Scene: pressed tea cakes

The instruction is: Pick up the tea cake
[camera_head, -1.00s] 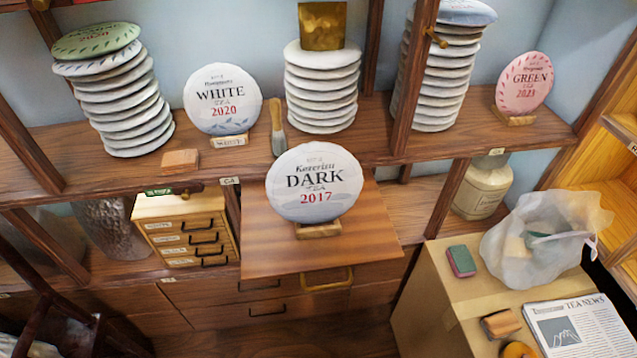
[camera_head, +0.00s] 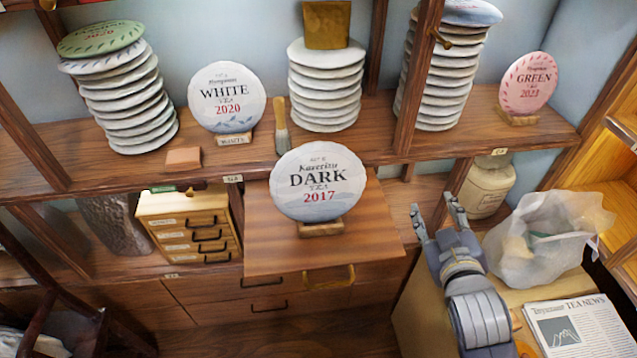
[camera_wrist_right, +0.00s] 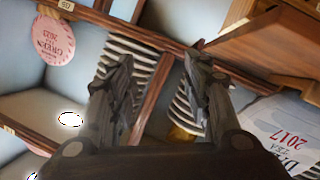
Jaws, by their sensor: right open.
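A round white tea cake labelled DARK 2017 (camera_head: 318,182) stands upright on a small wooden stand (camera_head: 320,227) on the pulled-out wooden board. In the right wrist view the DARK cake (camera_wrist_right: 280,130) shows at the lower right, partly cut off. Other cakes stand on the shelf: the WHITE 2020 cake (camera_head: 227,98) and the pink GREEN 2023 cake (camera_head: 528,82). My right gripper (camera_head: 436,212) is open and empty, to the right of the DARK cake and apart from it. Its two fingers (camera_wrist_right: 155,90) show spread in the right wrist view. My left gripper is not in view.
Stacks of white-wrapped cakes (camera_head: 325,85) fill the shelf. A small drawer cabinet (camera_head: 190,228) stands left of the board (camera_head: 272,248). A plastic bag (camera_head: 545,240) and a newspaper (camera_head: 580,328) lie on the box at right. A shelf post rises behind my right gripper.

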